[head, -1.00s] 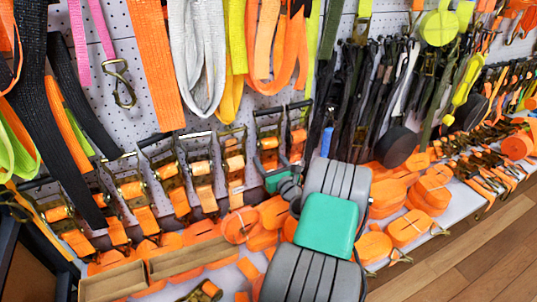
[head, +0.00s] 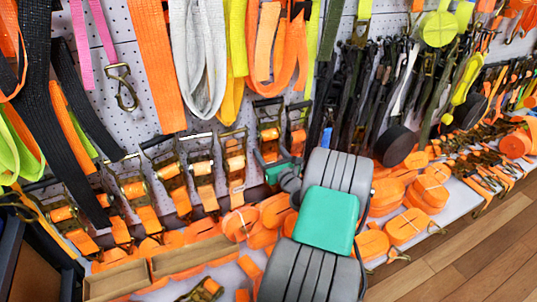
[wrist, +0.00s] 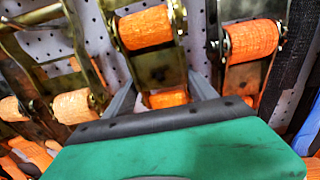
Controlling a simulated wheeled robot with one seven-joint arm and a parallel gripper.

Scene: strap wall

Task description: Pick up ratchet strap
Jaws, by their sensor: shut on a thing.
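Several ratchet straps with dark metal buckles and orange webbing hang in a row on the pegboard wall. My gripper (head: 272,168) is at the right end of this row in the head view, partly hidden by my own arm. In the wrist view, the fingers of my gripper (wrist: 162,92) are on either side of the lower part of one ratchet strap (wrist: 145,27) and shut on it. The same ratchet strap (head: 268,133) shows above my gripper in the head view. It hangs upright against the wall. Its lower end is hidden behind my green wrist housing.
Another ratchet strap (head: 298,136) hangs close on the right, and one (head: 236,162) on the left. Below is a shelf with orange strap bundles (head: 408,226) and a cardboard tray (head: 190,258). Black straps (head: 375,100) hang to the right. Wooden floor (head: 480,255) is open at lower right.

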